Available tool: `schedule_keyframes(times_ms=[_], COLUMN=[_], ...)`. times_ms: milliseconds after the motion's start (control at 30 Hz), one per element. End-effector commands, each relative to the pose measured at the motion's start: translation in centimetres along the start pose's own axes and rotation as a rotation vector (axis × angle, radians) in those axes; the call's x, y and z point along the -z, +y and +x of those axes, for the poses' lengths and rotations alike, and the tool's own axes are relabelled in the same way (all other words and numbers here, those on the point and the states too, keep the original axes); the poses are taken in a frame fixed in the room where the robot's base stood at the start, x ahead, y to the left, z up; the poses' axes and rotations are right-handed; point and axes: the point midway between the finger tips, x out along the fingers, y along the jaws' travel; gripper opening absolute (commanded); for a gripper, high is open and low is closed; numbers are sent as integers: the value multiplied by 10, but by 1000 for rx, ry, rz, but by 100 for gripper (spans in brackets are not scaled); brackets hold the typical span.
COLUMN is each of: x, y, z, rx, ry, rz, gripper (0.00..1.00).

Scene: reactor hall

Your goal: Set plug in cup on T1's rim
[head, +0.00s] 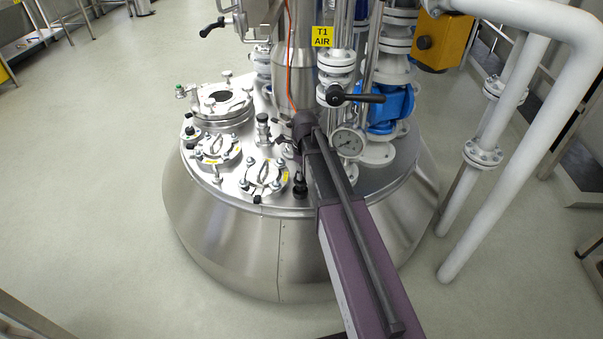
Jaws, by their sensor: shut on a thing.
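The steel vessel T1 (235,240) stands in the middle of the head view, with its rim running round the lid. My purple arm reaches in from the lower right over this rim. My gripper (284,142) is small and dark at the arm's far end, above the lid. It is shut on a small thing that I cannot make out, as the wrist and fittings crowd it. A small black fitting (300,187) stands upright near the front rim, left of my arm. I cannot tell the plug or the cup apart from the lid fittings.
Clamped ports (263,175) and a round hatch (222,100) crowd the lid's left side. A gauge (348,142), a black-handled valve (337,95) and a blue valve (390,106) stand close right of my wrist. White pipes (484,153) rise at right.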

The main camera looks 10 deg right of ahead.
Motion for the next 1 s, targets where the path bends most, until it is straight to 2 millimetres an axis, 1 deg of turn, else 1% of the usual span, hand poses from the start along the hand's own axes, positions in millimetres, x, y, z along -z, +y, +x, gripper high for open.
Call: schedule_keyframes(times_ms=[33, 100, 500, 1000], x=[0, 0, -1, -1], y=[0, -1, -3, -3], z=[5, 9, 25, 28], rx=[0, 0, 3, 4], ry=[0, 0, -1, 0], rz=[0, 0, 0, 0], gripper=[0, 0, 0, 0])
